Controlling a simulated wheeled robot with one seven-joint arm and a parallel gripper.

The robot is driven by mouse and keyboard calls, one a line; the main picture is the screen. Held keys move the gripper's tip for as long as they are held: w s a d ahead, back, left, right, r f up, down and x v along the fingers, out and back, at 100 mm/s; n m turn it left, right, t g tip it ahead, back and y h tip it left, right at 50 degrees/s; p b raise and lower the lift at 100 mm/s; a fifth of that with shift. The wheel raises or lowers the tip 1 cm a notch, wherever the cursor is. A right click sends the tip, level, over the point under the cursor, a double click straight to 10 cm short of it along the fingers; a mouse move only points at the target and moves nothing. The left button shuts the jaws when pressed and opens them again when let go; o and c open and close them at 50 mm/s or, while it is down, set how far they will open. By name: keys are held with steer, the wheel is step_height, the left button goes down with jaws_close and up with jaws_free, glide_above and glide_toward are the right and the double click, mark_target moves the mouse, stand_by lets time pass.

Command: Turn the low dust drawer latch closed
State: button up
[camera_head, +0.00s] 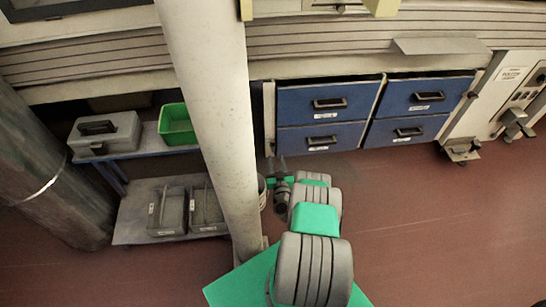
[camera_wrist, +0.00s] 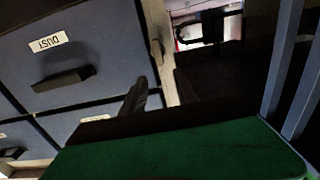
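The low dust drawer is the lower left blue drawer (camera_head: 345,132) in the head view. In the wrist view, which is upside down, its front (camera_wrist: 105,35) fills the upper left, with a DUST label (camera_wrist: 48,42) and a dark handle (camera_wrist: 64,80). A pale post (camera_wrist: 164,78) stands beside it, with a small fitting (camera_wrist: 157,50) that may be the latch; its angle is unclear. My gripper (camera_head: 278,168) is low, at the drawer bank's left edge. In the wrist view its two dark fingers (camera_wrist: 160,92) are apart and empty, with the post between or behind them.
More blue drawers (camera_head: 418,90) stand to the right. A pale column (camera_head: 215,110) rises left of my arm. Behind it is a low cart with a shelf (camera_head: 130,228), a grey case (camera_head: 105,133), a green bin (camera_head: 177,124) and grey bins (camera_head: 168,212). The red floor at right is clear.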

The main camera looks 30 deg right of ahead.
mark_target(274, 148)
steer(key=w+d+b, duration=0.1)
steer(key=w, duration=0.1)
steer(key=w+f+b, duration=0.1)
steer(key=w+b, duration=0.1)
steer(key=w+d+b, duration=0.1)
steer(key=w+b, duration=0.1)
steer(key=shift+d+f, duration=0.3)
steer(key=shift+f, duration=0.1)
steer(key=shift+w+d+r+b, duration=0.2)
steer(key=shift+w+d+b, duration=0.15)
steer(key=shift+w, duration=0.2)
jaws_close()
steer(key=shift+d, duration=0.1)
